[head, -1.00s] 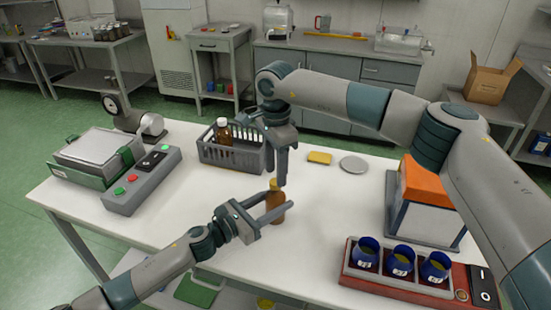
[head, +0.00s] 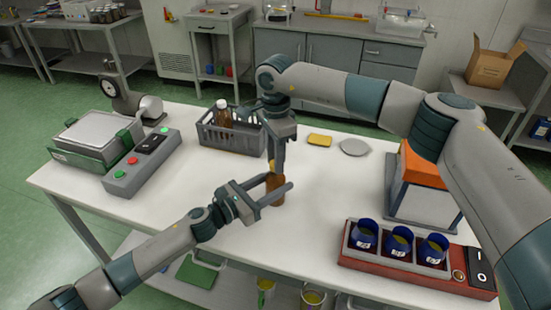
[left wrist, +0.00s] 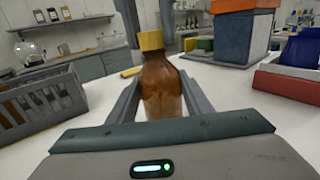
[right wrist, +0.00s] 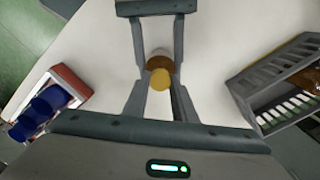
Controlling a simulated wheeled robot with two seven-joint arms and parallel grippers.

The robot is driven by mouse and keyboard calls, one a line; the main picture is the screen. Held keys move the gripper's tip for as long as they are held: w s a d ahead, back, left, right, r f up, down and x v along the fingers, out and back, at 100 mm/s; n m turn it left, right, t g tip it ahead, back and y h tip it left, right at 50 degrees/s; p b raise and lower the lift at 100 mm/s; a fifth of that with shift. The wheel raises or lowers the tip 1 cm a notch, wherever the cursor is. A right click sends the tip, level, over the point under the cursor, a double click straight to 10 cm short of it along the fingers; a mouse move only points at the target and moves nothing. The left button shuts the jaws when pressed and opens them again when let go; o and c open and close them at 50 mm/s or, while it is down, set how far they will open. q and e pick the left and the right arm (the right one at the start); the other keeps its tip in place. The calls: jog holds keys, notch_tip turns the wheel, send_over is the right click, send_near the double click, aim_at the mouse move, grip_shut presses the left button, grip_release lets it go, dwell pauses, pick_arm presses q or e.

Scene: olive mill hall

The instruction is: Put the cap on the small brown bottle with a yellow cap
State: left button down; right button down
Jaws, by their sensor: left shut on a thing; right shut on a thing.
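The small brown bottle (head: 277,190) stands upright near the middle of the white table. My left gripper (head: 277,187) is shut around its body from the side; the left wrist view shows the glass (left wrist: 160,88) between the fingers. The yellow cap (left wrist: 150,40) is at the top of the bottle's neck; I cannot tell whether it is fully seated. My right gripper (head: 277,168) points down from above and is shut on the cap, which also shows between its fingers in the right wrist view (right wrist: 160,79). The fingers partly hide the cap in the head view.
A grey basket (head: 238,139) with a brown bottle stands behind. A yellow block (head: 319,140) and a grey disc (head: 354,147) lie to its right. A red rack (head: 410,274) with blue cups is front right. A button box (head: 142,164) is at left.

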jog(key=m, duration=0.6)
jog(key=shift+m, duration=0.4)
jog(key=m, duration=0.8)
jog(key=c, duration=1.4)
grip_release()
notch_tip(320, 180, up, 12)
jog(key=shift+f, duration=0.1)
pick_arm(q)
jog(key=c, duration=0.8)
grip_release()
jog(key=shift+c, duration=0.2)
